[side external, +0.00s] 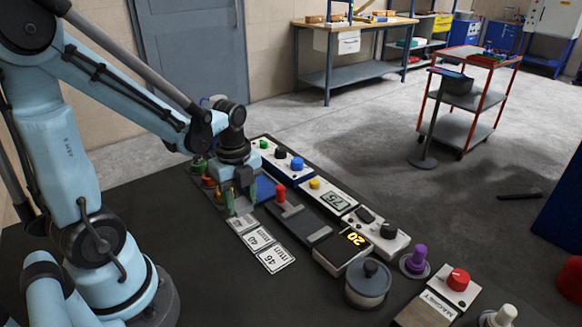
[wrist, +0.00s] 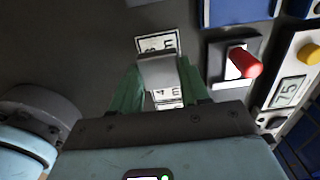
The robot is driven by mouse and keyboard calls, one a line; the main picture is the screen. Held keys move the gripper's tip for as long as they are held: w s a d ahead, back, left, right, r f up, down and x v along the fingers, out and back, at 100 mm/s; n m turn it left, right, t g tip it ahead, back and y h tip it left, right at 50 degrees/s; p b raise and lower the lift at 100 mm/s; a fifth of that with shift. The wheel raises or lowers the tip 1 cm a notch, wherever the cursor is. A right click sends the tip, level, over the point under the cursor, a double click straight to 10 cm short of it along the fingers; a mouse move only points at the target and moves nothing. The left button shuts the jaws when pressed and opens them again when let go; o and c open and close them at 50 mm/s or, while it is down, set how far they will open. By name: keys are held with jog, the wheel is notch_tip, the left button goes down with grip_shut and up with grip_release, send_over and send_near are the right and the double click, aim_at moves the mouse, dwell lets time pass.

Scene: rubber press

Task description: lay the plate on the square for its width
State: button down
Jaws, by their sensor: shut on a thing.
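My gripper (side external: 241,200) points down with its green fingers over the far end of a row of white labelled squares. In the wrist view, my gripper (wrist: 160,84) is shut on a small grey plate (wrist: 160,72). The plate covers part of the squares below it; I cannot tell whether it touches them. One square (wrist: 155,42) shows beyond the plate, and another (wrist: 168,104) shows partly between the fingers. In the side view, the nearer squares read 40 (side external: 259,239) and 46 (side external: 275,259). The square beside my fingers (side external: 240,223) is partly hidden.
A grey device with a red knob (side external: 281,191) stands right of the squares. A round grey pot (side external: 368,283) stands nearer. Bare dark tabletop lies left of the squares.

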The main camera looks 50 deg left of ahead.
aim_at(240, 204)
jog(key=shift+f, duration=1.7)
jog(key=shift+f, duration=0.1)
jog(key=c, duration=0.5)
grip_release()
jog(key=shift+c, duration=0.2)
notch_tip(240, 204, up, 12)
jog(key=w+d+r+n+t, duration=0.1)
jog(key=d+n+t, duration=0.6)
jog(key=n, duration=1.1)
jog(key=shift+w+d+r, duration=0.15)
jog(key=shift+w+d, duration=0.35)
jog(key=shift+d, duration=0.3)
